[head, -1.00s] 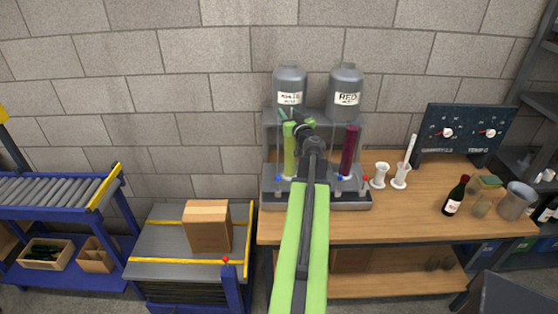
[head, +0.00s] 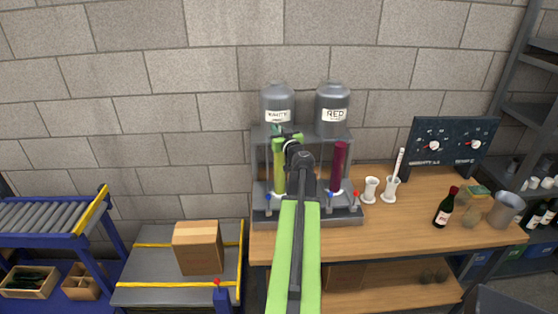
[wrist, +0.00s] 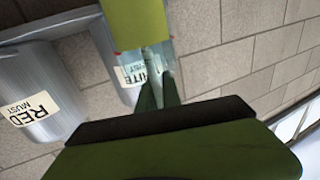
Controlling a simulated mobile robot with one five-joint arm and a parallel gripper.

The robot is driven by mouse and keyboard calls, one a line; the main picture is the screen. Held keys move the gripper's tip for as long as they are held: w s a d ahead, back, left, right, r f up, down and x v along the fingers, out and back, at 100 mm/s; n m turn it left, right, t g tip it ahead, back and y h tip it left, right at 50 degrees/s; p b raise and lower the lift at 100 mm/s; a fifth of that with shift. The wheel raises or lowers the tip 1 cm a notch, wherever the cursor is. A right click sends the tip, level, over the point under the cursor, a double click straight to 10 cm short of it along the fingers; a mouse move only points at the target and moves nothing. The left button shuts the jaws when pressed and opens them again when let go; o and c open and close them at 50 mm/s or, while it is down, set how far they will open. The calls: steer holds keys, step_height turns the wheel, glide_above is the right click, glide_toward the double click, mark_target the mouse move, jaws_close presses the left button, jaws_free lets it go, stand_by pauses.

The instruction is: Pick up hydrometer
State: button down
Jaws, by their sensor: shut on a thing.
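The hydrometer (wrist: 149,58) shows in the wrist view as a thin pale stem above the yellow-green liquid, between my fingers. My gripper (wrist: 158,88) is shut on the stem. A clear glass cylinder (wrist: 172,62) surrounds the stem; the hydrometer's lower part is hidden in the liquid. In the head view my gripper (head: 278,132) is at the top of the yellow-green cylinder (head: 280,165), in front of the tank labelled white (head: 277,97). The stem is too small to make out there.
A dark red cylinder (head: 338,165) stands to the right on the same grey stand (head: 345,216), under the red tank (head: 333,97). White cups (head: 370,190), a wine bottle (head: 445,207) and a grey jug (head: 504,210) stand on the wooden bench (head: 400,230). A cardboard box (head: 198,248) is at the left.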

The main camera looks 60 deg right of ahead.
steer(key=shift+r, duration=0.1)
step_height(320, 180, up, 28)
steer(key=p, duration=2.8)
steer(key=shift+s, duration=0.1)
